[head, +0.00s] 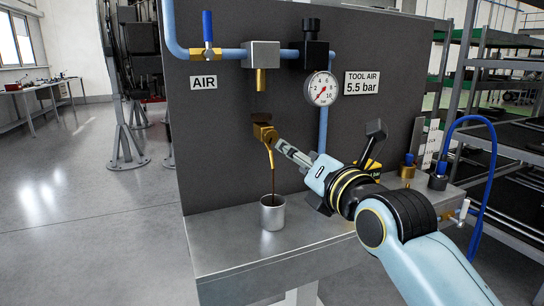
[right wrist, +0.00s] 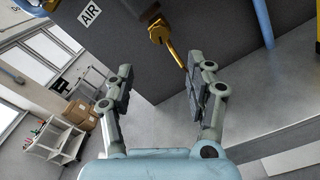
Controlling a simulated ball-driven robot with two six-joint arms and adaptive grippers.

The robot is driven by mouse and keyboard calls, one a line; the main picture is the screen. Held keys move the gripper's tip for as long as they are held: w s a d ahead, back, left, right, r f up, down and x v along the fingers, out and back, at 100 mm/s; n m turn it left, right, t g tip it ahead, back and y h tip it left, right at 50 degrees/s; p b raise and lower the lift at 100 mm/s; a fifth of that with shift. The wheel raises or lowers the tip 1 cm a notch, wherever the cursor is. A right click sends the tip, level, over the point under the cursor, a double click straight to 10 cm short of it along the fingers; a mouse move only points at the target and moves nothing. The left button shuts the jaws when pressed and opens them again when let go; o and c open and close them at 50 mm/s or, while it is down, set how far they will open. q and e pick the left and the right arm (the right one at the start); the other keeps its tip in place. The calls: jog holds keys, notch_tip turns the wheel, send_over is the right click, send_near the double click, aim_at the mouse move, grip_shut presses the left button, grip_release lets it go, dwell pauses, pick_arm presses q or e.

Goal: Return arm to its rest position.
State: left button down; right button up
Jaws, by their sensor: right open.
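My right gripper (head: 281,147) reaches in from the right, its fingertips just right of a brass valve (head: 263,131) on the dark panel. In the right wrist view the two fingers of this gripper (right wrist: 160,78) stand wide apart with nothing held between them. The brass valve (right wrist: 158,31) lies beyond the fingertips there, its thin spout running toward the right finger. I cannot tell whether they touch. In the head view a dark brown stream (head: 273,180) runs from the spout down into a metal cup (head: 272,215) on the bench. My left gripper is not in view.
The grey bench (head: 235,247) carries the cup and brass-and-blue fittings (head: 408,167) at the right. A pressure gauge (head: 321,88) and blue pipes are on the panel (head: 220,120). A blue hose (head: 491,170) loops at the right near shelving. Floor at left is open.

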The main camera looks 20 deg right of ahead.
jog(key=s+f+g, duration=0.1)
jog(key=f, duration=0.6)
jog(key=s+f+m+g, duration=0.1)
jog(key=f+g, duration=0.1)
jog(key=f, duration=0.5)
jog(key=s+d+f+g, duration=0.1)
jog(key=f, duration=0.7)
jog(key=shift+s+d+m+g, duration=0.1)
jog(key=shift+s+m+g, duration=0.2)
jog(key=shift+s+g, duration=0.1)
jog(key=s+d+f+m+g, duration=0.1)
jog(key=s+f+m+g, duration=0.25)
jog(key=s+f, duration=0.65)
jog(key=s+d+f+m+g+h, duration=0.1)
jog(key=s+d+f+m+g, duration=0.1)
jog(key=s+f+m, duration=0.55)
jog(key=s+d+f+m+g, duration=0.1)
jog(key=s+f+g, duration=0.2)
jog(key=s+f, duration=0.85)
jog(key=s+d+f+m+g, duration=0.1)
jog(key=s+f+m+g, duration=0.1)
jog(key=s+f+m, duration=0.3)
jog(key=s+d+f+m+g, duration=0.1)
jog(key=s+f+m, duration=0.4)
jog(key=s+m, duration=0.5)
jog(key=shift+s+d+g, duration=0.15)
jog(key=shift+s+g, duration=0.3)
jog(key=shift+s, duration=1.05)
